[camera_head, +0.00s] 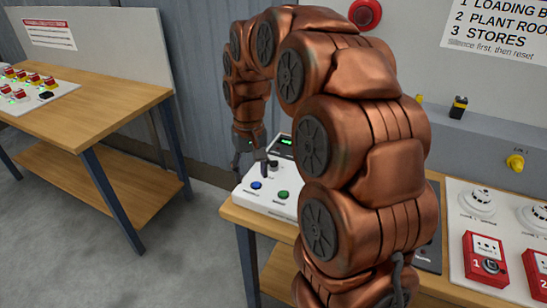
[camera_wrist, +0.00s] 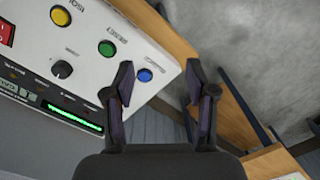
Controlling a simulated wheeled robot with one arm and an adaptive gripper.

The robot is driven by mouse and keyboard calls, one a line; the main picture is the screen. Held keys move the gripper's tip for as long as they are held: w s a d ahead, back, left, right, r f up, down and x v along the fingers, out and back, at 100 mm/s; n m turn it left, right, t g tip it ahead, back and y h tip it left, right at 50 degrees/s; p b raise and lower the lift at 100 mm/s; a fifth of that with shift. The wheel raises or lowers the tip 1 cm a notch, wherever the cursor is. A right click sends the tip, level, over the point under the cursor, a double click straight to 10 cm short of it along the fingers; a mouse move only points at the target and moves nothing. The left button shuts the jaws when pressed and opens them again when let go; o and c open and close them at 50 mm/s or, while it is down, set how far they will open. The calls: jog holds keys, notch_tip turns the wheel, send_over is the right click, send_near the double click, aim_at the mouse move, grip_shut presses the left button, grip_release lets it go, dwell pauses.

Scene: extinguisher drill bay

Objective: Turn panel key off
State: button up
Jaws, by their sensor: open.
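The white control panel (camera_head: 245,195) stands on the wooden table's left end. In the wrist view the panel (camera_wrist: 150,48) has a black rotary knob (camera_wrist: 62,69), which may be the key switch; its label is too blurred to read. My gripper (camera_wrist: 159,66) is open and empty, its two dark fingers spread. The knob lies to the left of both fingers, outside the gap. The blue button (camera_wrist: 144,75) shows beside the left finger.
The panel also carries a green button (camera_wrist: 106,49), a yellow button (camera_wrist: 61,16) and a lit green display (camera_wrist: 75,118). Red call points (camera_head: 486,258) and white detectors stand further right. A second wooden table (camera_head: 95,115) stands left, with open floor between.

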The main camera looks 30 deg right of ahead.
jog(key=w+d+m+p, duration=0.1)
jog(key=w+d, duration=0.6)
jog(key=m, duration=0.2)
send_over(274, 164)
notch_tip(274, 164, down, 3)
jog(key=shift+w+d+f+p, duration=0.1)
jog(key=shift+w+f+p, duration=0.1)
jog(key=shift+p, duration=0.4)
jog(key=shift+f+p, duration=1.25)
jog(key=shift+f, duration=2.35)
grip_shut()
